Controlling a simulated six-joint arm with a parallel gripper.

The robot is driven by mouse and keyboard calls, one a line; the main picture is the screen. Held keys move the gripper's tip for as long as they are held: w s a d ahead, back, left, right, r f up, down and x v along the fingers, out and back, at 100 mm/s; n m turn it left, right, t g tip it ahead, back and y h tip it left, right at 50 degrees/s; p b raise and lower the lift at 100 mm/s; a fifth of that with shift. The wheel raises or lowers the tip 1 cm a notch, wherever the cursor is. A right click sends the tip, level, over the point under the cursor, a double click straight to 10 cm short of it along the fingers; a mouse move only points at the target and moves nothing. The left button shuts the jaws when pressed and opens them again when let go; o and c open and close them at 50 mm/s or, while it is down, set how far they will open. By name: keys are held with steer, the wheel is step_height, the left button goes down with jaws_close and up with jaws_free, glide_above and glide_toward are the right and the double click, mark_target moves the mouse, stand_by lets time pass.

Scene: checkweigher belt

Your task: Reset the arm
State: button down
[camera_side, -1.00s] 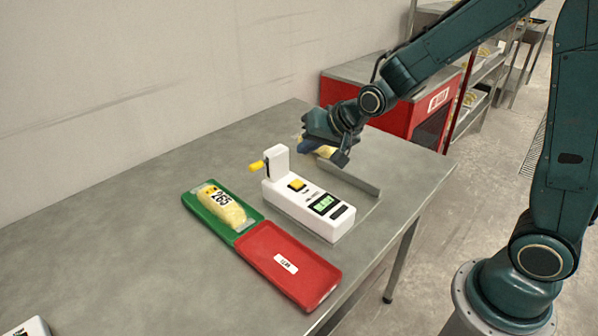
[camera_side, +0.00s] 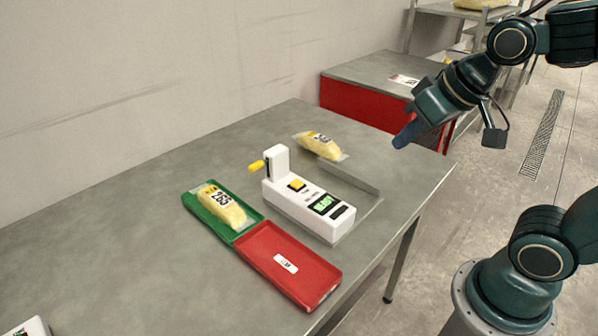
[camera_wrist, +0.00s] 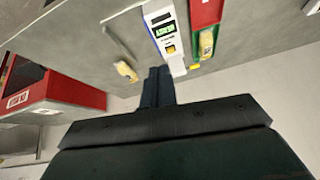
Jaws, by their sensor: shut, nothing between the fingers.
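My gripper (camera_side: 405,136) is up at the right of the side view, beyond the table's right edge and clear of the packs and the scale. Its blue fingers are together with nothing between them, and they show dark in the wrist view (camera_wrist: 157,88). The white checkweigher (camera_side: 305,203) stands on the table with a yellow button, a yellow crank knob and a green display reading "READY". A yellow pack marked 265 (camera_side: 222,206) lies in the green tray. Another yellow pack (camera_side: 320,146) lies on the table behind the checkweigher, and shows in the wrist view (camera_wrist: 125,71).
The green tray (camera_side: 189,203) and red tray (camera_side: 290,266) lie end to end left of the checkweigher. A low metal rail (camera_side: 345,179) stands behind it. A red cabinet (camera_side: 365,111) is beyond the table (camera_side: 110,235). The table's left part is mostly clear.

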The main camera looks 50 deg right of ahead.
steer(key=s+n, duration=0.1)
steer(key=s, duration=0.5)
steer(key=shift+s+d+r+g, duration=0.15)
steer(key=shift+s+g, duration=0.1)
steer(key=shift+g, duration=0.15)
